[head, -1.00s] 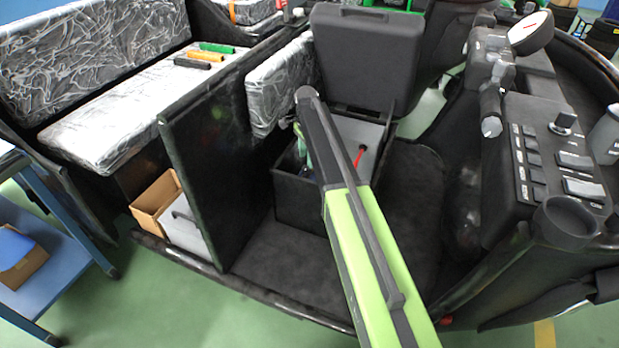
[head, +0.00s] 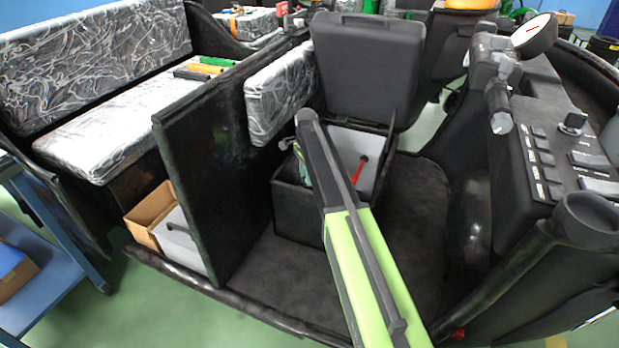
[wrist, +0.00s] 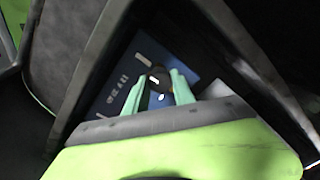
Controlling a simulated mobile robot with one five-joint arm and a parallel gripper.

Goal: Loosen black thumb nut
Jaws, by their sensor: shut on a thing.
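The black thumb nut (wrist: 158,77) shows in the wrist view as a small dark round knob in front of a blue panel (wrist: 115,85) with pale markings. My gripper (wrist: 158,88) has its two green fingers on either side of the nut and is shut on it. In the head view my gripper (head: 302,165) reaches down into the open black box under the seat. The nut is hidden there by the box wall and my arm.
A red handle (head: 359,170) stands in the box, right of my arm. A black partition (head: 205,165) is at left and a control console (head: 555,150) at right.

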